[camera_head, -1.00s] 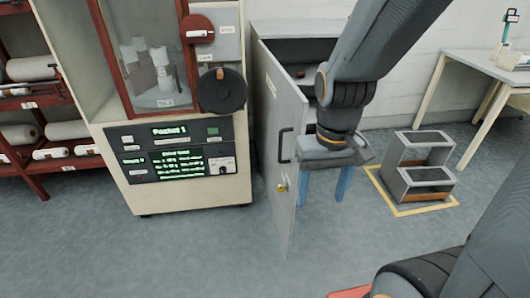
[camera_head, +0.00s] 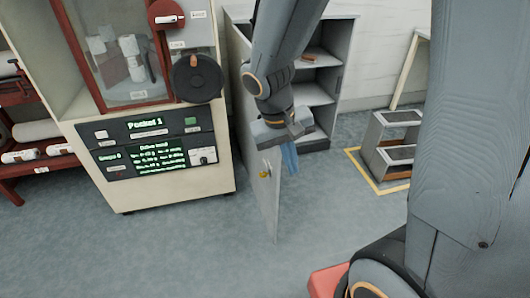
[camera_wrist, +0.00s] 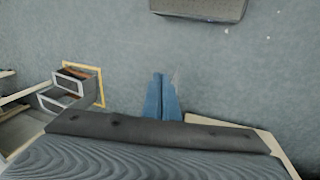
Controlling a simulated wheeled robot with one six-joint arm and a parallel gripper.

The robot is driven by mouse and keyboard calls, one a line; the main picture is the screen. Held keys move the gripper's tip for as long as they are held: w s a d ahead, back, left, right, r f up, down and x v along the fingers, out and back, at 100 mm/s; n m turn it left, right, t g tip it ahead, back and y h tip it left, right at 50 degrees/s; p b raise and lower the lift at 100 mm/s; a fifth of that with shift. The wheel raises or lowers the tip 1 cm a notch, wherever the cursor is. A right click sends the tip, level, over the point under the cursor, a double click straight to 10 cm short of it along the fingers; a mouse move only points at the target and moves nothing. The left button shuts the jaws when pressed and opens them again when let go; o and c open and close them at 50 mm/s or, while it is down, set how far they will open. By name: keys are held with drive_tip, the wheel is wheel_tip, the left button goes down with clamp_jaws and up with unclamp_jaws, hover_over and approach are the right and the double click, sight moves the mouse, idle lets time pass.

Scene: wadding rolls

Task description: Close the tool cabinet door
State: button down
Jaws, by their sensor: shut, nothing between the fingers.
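The grey tool cabinet (camera_head: 341,75) stands against the wall with its shelves showing. Its door (camera_head: 266,212) is open and swung out toward me, with a yellow lock (camera_head: 265,174) on its face. My gripper (camera_head: 291,158) is shut and empty, its blue fingers pointing down, on the right, inner side of the door in the head view. The fingers also show together in the wrist view (camera_wrist: 162,98). My arm and wrist hide the door's upper part and its handle. I cannot tell whether the fingers touch the door.
A cream machine (camera_head: 175,195) with a green-lit panel stands close to the left of the door. A grey step stool (camera_head: 388,145) sits inside a yellow floor outline to the right. The floor in front of the machine is clear.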

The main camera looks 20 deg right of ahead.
drive_tip(key=w+a+f+t+h+b, duration=0.1)
drive_tip(key=w+a+f+t+h, duration=0.2)
drive_tip(key=w, duration=0.6)
drive_tip(key=t+p, duration=0.1)
drive_tip(key=t, duration=0.1)
approach(273, 157)
wheel_tip(273, 157, down, 3)
drive_tip(key=w, duration=0.1)
drive_tip(key=shift+w+d+r, duration=0.1)
drive_tip(key=shift+w+d, duration=0.1)
drive_tip(key=shift+d, duration=0.9)
